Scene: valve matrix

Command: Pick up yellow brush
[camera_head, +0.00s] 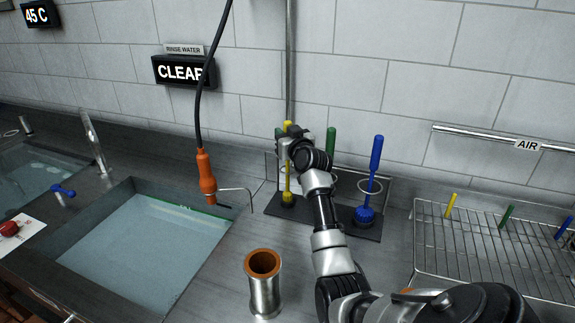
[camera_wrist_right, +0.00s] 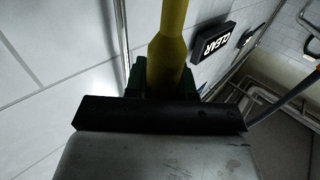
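The fingers look shut on the handle. My left gripper is not in view.
A green brush (camera_head: 331,142) and blue brush (camera_head: 375,165) stand beside it in the rack (camera_head: 365,232). A metal cup (camera_head: 264,290) is in front. A water basin (camera_head: 150,250) and hanging orange tool (camera_head: 206,177) are left; a wire drying rack (camera_head: 480,250) is right.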

